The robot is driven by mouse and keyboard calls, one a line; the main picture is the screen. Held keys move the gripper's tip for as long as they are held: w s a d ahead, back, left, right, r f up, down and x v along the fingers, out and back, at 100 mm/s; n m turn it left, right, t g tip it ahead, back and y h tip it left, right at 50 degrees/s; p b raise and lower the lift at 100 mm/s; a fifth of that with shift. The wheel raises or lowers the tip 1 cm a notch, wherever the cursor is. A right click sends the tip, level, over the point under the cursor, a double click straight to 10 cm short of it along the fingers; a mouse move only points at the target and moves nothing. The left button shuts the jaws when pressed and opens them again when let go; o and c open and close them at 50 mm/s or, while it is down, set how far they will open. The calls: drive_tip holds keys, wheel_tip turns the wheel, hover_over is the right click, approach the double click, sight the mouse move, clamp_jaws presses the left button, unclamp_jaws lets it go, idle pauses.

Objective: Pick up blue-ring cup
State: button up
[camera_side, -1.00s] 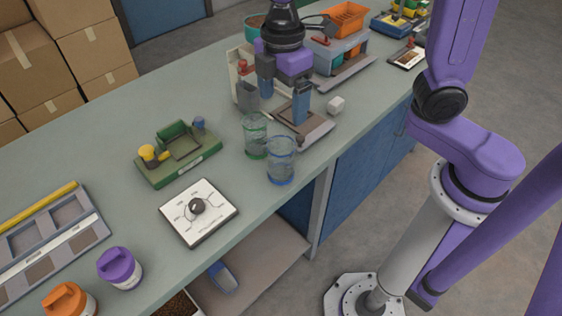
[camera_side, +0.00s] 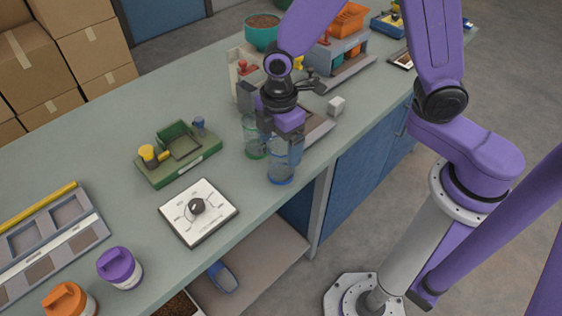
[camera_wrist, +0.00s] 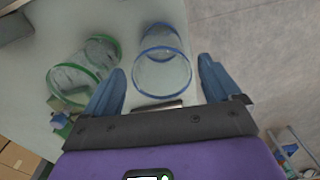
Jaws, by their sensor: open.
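The blue-ring cup (camera_side: 280,171) is clear and stands upright near the front edge of the bench. In the wrist view the blue-ring cup (camera_wrist: 163,68) lies ahead of the gap between my fingers. My gripper (camera_side: 281,150) is open and empty, at the top of this cup in the side view and hiding its upper part. In the wrist view the two blue fingers of my gripper (camera_wrist: 160,88) are spread to either side of the cup's near rim. The clear green-ring cup (camera_side: 254,147) stands just behind and to the left, and shows left of my fingers in the wrist view (camera_wrist: 82,75).
A green fixture (camera_side: 178,155) with a yellow knob and a white dial panel (camera_side: 198,212) lie to the left. A grey scale-like unit (camera_side: 318,130) and a small white cube (camera_side: 336,106) are behind my gripper. The bench edge is close on the right.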

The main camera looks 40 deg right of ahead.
drive_tip(key=shift+s+d+f, duration=0.1)
drive_tip(key=shift+s+f, duration=0.05)
drive_tip(key=shift+f, duration=2.5)
drive_tip(key=shift+c, duration=0.3)
drive_tip(key=c, duration=1)
